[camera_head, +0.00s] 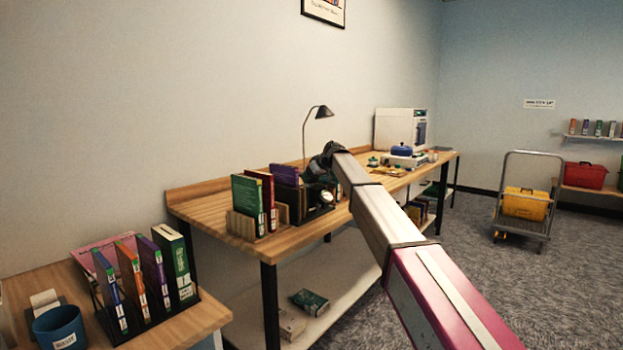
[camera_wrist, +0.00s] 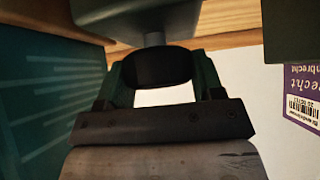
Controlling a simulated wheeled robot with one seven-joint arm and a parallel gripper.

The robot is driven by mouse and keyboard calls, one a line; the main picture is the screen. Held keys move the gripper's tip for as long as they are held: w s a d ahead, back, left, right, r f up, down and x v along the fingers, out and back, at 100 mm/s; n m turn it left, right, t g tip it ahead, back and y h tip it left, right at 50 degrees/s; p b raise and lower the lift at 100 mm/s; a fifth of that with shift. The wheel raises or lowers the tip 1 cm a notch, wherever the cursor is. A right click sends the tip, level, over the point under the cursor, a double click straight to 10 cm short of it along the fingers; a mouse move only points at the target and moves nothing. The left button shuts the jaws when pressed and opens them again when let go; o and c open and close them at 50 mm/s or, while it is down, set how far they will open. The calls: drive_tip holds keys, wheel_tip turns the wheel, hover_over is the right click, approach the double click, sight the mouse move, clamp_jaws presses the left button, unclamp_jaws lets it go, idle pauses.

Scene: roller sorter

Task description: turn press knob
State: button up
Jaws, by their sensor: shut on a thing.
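In the wrist view, a dark rounded knob (camera_wrist: 157,67) sits on a short grey shaft below a dark green block (camera_wrist: 150,18). I take this as the press knob. My gripper (camera_wrist: 160,72) has one finger on each side of the knob and is shut on it. The knob's turn angle cannot be read. In the head view, my gripper (camera_head: 322,165) is over the long wooden table, beside the purple books. There the knob and most of the press are hidden or too small to tell.
Green and red books (camera_head: 248,203) stand in a wooden holder left of my gripper. Purple books (camera_head: 285,176) stand close by. A desk lamp (camera_head: 319,112) rises behind. A blue pot (camera_head: 402,150) is farther along the table. A yellow box (camera_head: 524,203) sits on a cart.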

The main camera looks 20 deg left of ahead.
drive_tip(key=m+t+h, duration=0.1)
drive_tip(key=m+t, duration=0.1)
drive_tip(key=m, duration=0.1)
drive_tip(key=shift+m+h, duration=0.3)
drive_tip(key=shift+m+t+h, duration=1)
drive_tip(key=shift+m+h, duration=0.2)
drive_tip(key=shift+m, duration=0.7)
drive_tip(key=o, duration=0.9)
drive_tip(key=v, duration=1.2)
